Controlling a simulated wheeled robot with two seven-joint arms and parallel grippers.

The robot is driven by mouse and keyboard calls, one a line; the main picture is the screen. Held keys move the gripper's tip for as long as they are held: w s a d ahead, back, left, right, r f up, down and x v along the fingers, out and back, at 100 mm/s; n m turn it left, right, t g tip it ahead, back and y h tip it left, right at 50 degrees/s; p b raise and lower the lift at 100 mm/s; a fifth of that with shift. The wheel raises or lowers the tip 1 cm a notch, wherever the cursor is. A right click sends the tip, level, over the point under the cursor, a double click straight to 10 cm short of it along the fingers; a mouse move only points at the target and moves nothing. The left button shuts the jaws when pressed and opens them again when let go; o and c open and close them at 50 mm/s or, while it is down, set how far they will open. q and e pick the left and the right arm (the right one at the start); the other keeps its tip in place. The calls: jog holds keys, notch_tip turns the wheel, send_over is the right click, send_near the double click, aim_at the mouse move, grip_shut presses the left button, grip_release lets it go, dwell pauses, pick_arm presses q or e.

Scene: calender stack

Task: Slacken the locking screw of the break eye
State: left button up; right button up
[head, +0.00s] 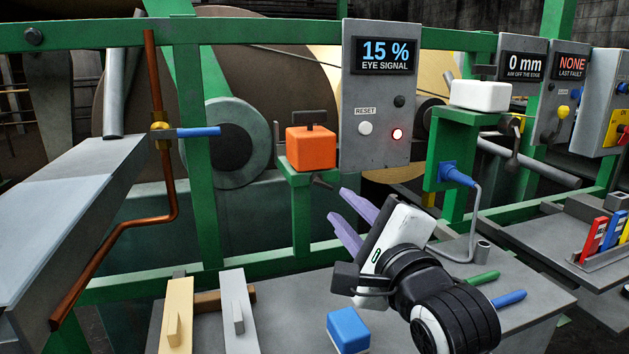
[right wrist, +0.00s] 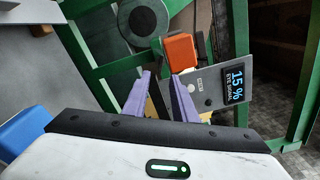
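An orange box (head: 311,148), which looks like the break eye, sits on a green bracket left of the grey signal panel (head: 376,120). A dark T-shaped knob (head: 310,118) stands on its top, and a small dark lever (head: 322,181) shows below it; I cannot tell which is the locking screw. The panel reads 15 % eye signal, with a red lamp lit. My right gripper (head: 338,205) is open and empty, below and right of the box, apart from it. In the right wrist view the orange box (right wrist: 180,53) lies beyond the purple fingers. My left gripper is not in view.
A copper pipe (head: 157,90) with a blue handle stands left. A white box (head: 480,95) sits on a green post at right. A blue block (head: 348,330) and green and blue handles lie on the grey bench (head: 530,312). Green rails cross behind.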

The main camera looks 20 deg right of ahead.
aim_at(323, 186)
jog(key=w, duration=0.9)
jog(key=shift+w+a+r, duration=0.1)
jog(key=shift+w+a, duration=0.1)
jog(key=shift+w, duration=0.2)
grip_shut()
